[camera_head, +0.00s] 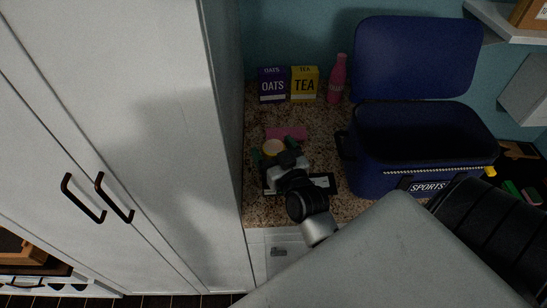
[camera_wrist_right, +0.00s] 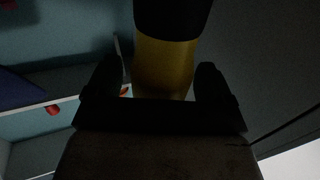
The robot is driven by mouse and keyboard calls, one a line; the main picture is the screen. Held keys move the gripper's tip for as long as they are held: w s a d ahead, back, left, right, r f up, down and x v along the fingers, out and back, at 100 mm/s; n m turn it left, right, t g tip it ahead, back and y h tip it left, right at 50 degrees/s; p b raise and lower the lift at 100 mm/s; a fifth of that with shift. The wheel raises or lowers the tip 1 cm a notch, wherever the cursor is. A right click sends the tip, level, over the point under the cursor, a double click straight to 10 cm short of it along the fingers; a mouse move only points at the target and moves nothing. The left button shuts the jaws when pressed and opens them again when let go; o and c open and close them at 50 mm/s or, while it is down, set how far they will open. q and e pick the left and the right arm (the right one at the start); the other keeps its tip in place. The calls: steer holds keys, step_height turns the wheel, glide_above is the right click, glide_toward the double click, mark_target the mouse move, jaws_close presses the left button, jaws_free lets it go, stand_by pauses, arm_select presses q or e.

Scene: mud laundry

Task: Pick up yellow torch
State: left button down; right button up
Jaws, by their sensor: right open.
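In the right wrist view the torch (camera_wrist_right: 165,62) shows as a yellow cylinder with a black end at the top of the picture. My right gripper (camera_wrist_right: 160,82) is open, with one finger on each side of the yellow body. The picture is too dark to tell whether the fingers touch it. The torch's lower part is hidden. My left gripper is not in view.
A purple oats box (camera_head: 272,86), a yellow tea box (camera_head: 304,84) and a pink bottle (camera_head: 338,80) stand behind on the counter (camera_head: 330,120). A pink item (camera_head: 288,133) lies near the torch. An open blue bag (camera_head: 375,178) is at right, a white cabinet (camera_head: 130,110) at left.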

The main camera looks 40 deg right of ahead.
steer(key=shift+s, duration=0.1)
steer(key=shift+c, duration=0.3)
steer(key=shift+c, duration=1.2)
steer(key=c, duration=1)
steer(key=shift+c, duration=0.4)
